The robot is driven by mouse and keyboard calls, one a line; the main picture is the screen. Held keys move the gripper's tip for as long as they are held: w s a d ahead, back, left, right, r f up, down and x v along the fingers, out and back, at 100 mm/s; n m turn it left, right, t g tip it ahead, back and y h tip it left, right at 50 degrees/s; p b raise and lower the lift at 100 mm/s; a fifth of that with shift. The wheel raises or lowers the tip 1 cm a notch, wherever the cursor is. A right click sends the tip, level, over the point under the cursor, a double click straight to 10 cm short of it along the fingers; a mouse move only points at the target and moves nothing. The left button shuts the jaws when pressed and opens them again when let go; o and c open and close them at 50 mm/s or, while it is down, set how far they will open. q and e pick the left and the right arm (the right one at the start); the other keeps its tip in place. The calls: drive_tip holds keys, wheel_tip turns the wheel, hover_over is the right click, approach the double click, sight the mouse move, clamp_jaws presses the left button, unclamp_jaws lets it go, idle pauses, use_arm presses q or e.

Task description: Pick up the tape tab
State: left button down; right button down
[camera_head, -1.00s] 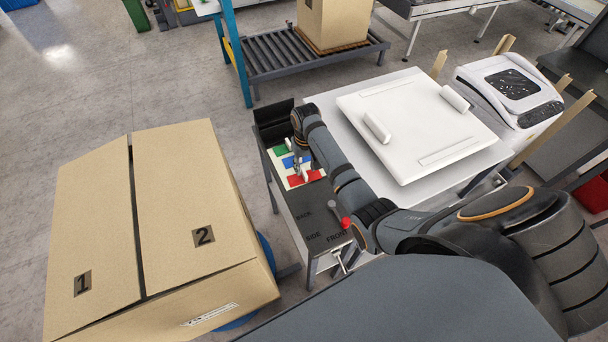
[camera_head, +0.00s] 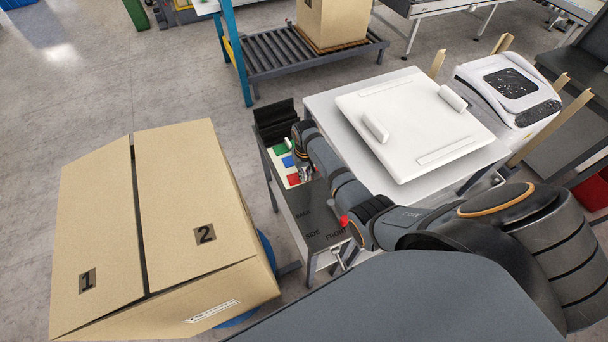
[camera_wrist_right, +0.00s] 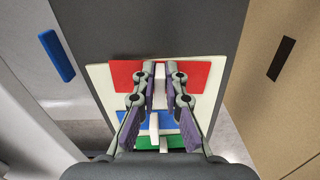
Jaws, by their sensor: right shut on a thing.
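A cream board (camera_wrist_right: 99,78) with red (camera_wrist_right: 126,76), blue (camera_wrist_right: 130,122) and green patches (camera_wrist_right: 146,142) lies on a dark narrow stand. A small white tab stands at each patch. My right gripper (camera_wrist_right: 161,70) is shut on the white tape tab (camera_wrist_right: 160,88) at the red patch, with the tab between its fingertips. Whether the tab has lifted off the red patch is unclear. In the head view the right gripper (camera_head: 305,173) is small and beside the red patch (camera_head: 293,180), part of which the arm hides. My left gripper is not in view.
A large cardboard box (camera_head: 190,190) marked 1 and 2 stands left of the dark stand (camera_head: 317,222). A red knob (camera_head: 344,221) is at the stand's front. A white table (camera_head: 322,108) with a white panel (camera_head: 400,125) is close on the right.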

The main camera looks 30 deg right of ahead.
drive_tip(key=shift+r+p, duration=0.5)
drive_tip(key=shift+p, duration=0.05)
drive_tip(key=s+a+r+p, duration=0.6)
drive_tip(key=s+a+r, duration=0.2)
drive_tip(key=s+r, duration=0.3)
drive_tip(key=shift+a+r, duration=0.2)
drive_tip(key=shift+r, duration=0.25)
